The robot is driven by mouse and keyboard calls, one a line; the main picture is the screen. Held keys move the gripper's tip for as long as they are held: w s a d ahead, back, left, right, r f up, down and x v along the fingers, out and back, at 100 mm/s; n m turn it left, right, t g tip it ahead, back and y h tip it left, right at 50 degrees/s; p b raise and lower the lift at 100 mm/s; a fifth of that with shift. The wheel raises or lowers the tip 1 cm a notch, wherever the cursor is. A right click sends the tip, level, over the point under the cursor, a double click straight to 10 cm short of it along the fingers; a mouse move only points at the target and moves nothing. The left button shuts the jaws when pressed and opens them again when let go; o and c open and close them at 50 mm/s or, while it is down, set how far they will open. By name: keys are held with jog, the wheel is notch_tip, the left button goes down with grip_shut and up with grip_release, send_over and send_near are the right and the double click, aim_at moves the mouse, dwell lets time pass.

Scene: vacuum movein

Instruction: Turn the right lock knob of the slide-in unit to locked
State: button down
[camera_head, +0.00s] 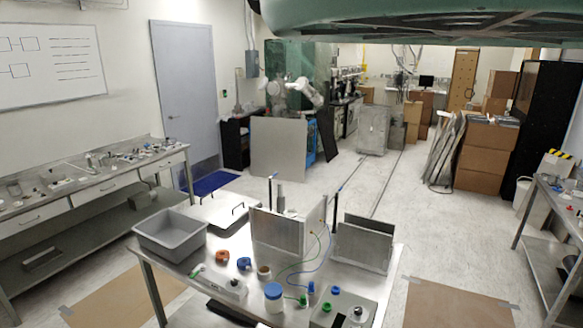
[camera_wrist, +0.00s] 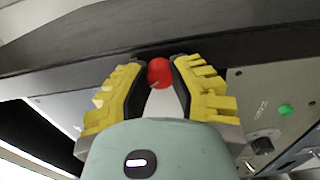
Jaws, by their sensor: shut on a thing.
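My gripper (camera_wrist: 160,80), with yellow fingers and dark pads, is shut on a round red knob (camera_wrist: 158,71) in the wrist view. The knob sits in front of a dark horizontal bar (camera_wrist: 150,38), and the fingers hide part of its surroundings. No mark shows whether the knob is locked or unlocked. A grey panel (camera_wrist: 246,83) to the right carries a green button (camera_wrist: 285,109) and a black knob (camera_wrist: 262,145). I cannot tell whether this panel belongs to the slide-in unit. My gripper is out of the head view.
In the head view, a steel table (camera_head: 215,255) holds a grey bin (camera_head: 172,250), metal plates, jars and cables. A bench (camera_head: 130,163) runs along the left wall, and a tall black cabinet (camera_head: 545,110) stands at the right. The central floor (camera_head: 310,170) is largely clear.

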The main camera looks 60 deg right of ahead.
jog(key=shift+f+n+b, duration=0.15)
jog(key=shift+n+b, duration=5.55)
jog(key=shift+b, duration=0.15)
jog(key=c, duration=0.7)
grip_release()
jog(key=shift+c, duration=0.2)
jog(key=w+d, duration=0.1)
jog(key=d, duration=1.1)
jog(key=shift+w, duration=0.25)
